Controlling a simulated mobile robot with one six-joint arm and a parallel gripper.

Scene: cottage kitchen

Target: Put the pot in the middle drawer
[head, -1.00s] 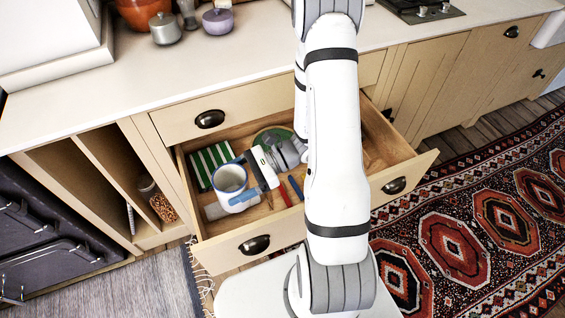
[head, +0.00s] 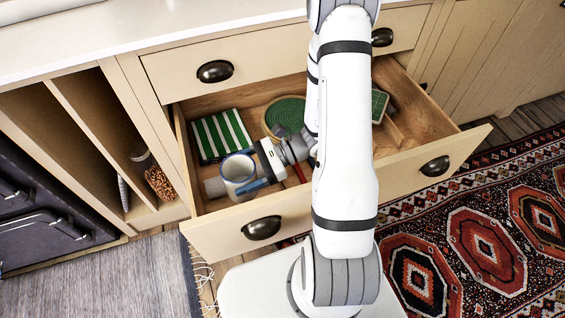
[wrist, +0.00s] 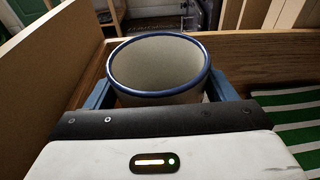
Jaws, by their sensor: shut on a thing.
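The pot (head: 238,185) is pale with a dark blue rim, upright and open at the top. My gripper (head: 244,171) is shut on it, with blue fingers on either side of its wall. The wrist view shows the pot (wrist: 160,70) between the two fingers (wrist: 160,92). The pot is over or in the left front part of the open middle drawer (head: 335,195). I cannot tell whether its base touches the drawer floor, as the front panel and fingers hide part of it.
A green-striped cloth (head: 220,134) lies behind the pot, a grey object (head: 214,187) at its left. A round green item (head: 285,112) and a red-handled item (head: 299,172) lie to the right. The shut upper drawer (head: 190,72) is above; my arm hides the middle.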

